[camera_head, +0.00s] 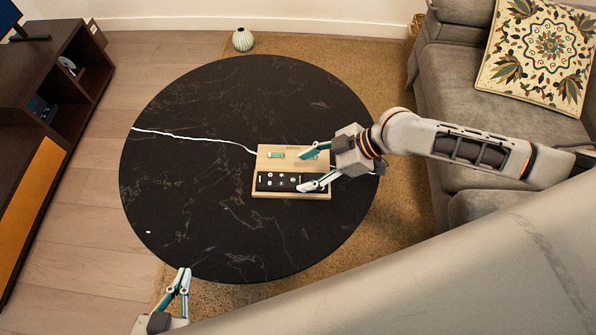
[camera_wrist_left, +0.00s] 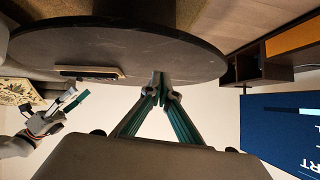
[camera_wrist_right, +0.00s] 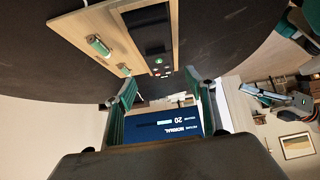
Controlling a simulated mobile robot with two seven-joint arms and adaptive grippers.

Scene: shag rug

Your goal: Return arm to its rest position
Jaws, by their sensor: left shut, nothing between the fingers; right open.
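My left gripper (camera_head: 180,281) is shut and empty, beside the near left edge of the round black table (camera_head: 200,130). Its fingertips meet in the left wrist view (camera_wrist_left: 162,80). My right gripper (camera_head: 310,171) is open, with its fingers over the right part of a wooden board (camera_head: 264,163) on the table. In the right wrist view its fingers (camera_wrist_right: 160,86) are spread with nothing between them. The board has a black button panel (camera_head: 275,181) and a small green-and-white cylinder (camera_wrist_right: 98,45). My right fingers hide part of the board in the head view.
A grey sofa (camera_head: 465,80) stands at right, a dark cabinet (camera_head: 45,70) at left. A striped vase (camera_head: 243,39) stands behind the table. The table's left half is mostly clear.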

